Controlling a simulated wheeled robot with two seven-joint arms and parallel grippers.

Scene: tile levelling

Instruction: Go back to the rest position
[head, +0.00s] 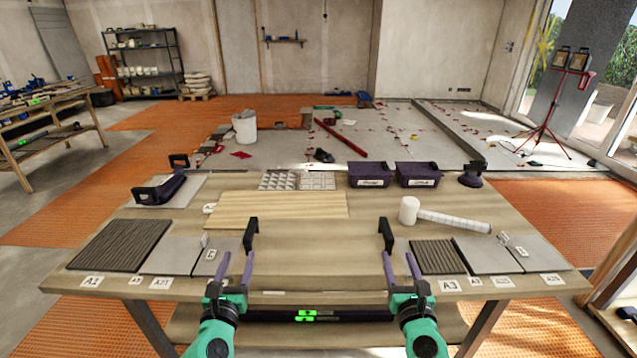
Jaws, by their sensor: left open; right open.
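My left gripper (235,268) is open and empty, low over the front part of the wooden workbench (315,262). My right gripper (401,267) is open and empty, to the right of it at about the same height. Both grippers point away from me over the bench's front edge. A bare stretch of wood lies between them. The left gripper is just right of a grey tile (168,256), and the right gripper is just left of a dark ribbed tile (437,257). Neither gripper visibly holds anything.
A white mallet (409,210) lies behind the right gripper. A light wooden board (285,208) lies behind the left gripper. Two dark bins (369,174) (418,174) and a suction cup (470,177) stand at the back. A dark ribbed tile (120,245) lies at left.

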